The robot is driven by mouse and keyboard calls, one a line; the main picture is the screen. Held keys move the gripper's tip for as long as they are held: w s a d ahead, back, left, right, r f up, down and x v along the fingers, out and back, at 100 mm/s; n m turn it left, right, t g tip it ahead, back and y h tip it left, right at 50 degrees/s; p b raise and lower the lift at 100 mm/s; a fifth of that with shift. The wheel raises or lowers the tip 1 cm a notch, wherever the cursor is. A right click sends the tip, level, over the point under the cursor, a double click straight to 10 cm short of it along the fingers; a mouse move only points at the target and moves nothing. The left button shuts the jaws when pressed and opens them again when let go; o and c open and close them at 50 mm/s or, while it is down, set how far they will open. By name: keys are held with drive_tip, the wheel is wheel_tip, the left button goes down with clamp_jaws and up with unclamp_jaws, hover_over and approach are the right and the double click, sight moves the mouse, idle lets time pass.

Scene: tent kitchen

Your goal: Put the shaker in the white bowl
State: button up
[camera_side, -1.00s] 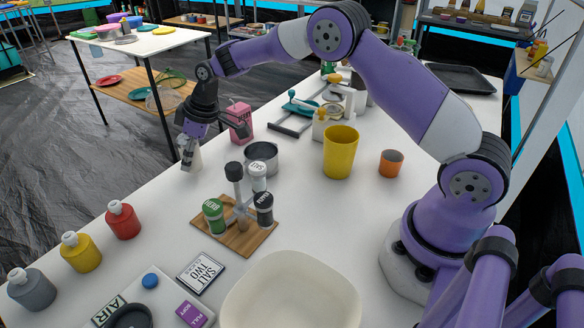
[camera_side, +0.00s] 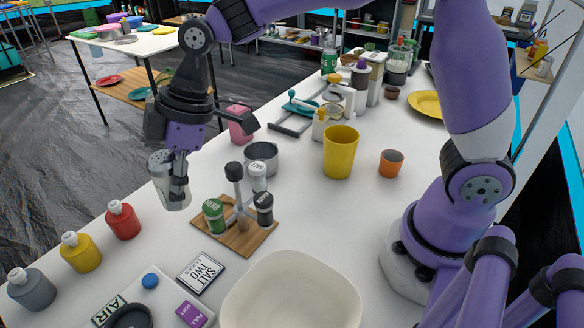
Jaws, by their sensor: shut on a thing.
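My gripper (camera_side: 172,178) is shut on a pale grey-white shaker (camera_side: 163,166), which it holds tilted, above the table's far left edge. A finger covers part of the shaker. The white bowl (camera_side: 240,305) stands at the bottom middle, cut off by the lower edge of the view; its visible inside is empty. The shaker is up and to the left of the bowl, apart from it.
A wooden rack with several shakers (camera_side: 258,240) stands between my gripper and the bowl. A metal pot (camera_side: 262,158), a yellow cup (camera_side: 340,152) and an orange cup (camera_side: 391,163) stand behind. Red (camera_side: 123,220), yellow (camera_side: 81,252) and grey (camera_side: 32,290) bottles line the left edge. A sign card (camera_side: 201,272) lies before the rack.

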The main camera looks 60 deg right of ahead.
drive_tip(key=s+a+n+g, duration=0.3)
drive_tip(key=s+n+g, duration=0.1)
drive_tip(key=s+n, duration=0.8)
drive_tip(key=n+g+h, duration=0.2)
drive_tip(key=n, duration=0.5)
hover_over(292, 324)
wheel_tip(292, 324, down, 3)
wheel_tip(292, 324, down, 6)
drive_tip(key=shift+f, duration=0.3)
drive_tip(key=shift+f, duration=0.15)
drive_tip(key=o, duration=1.2)
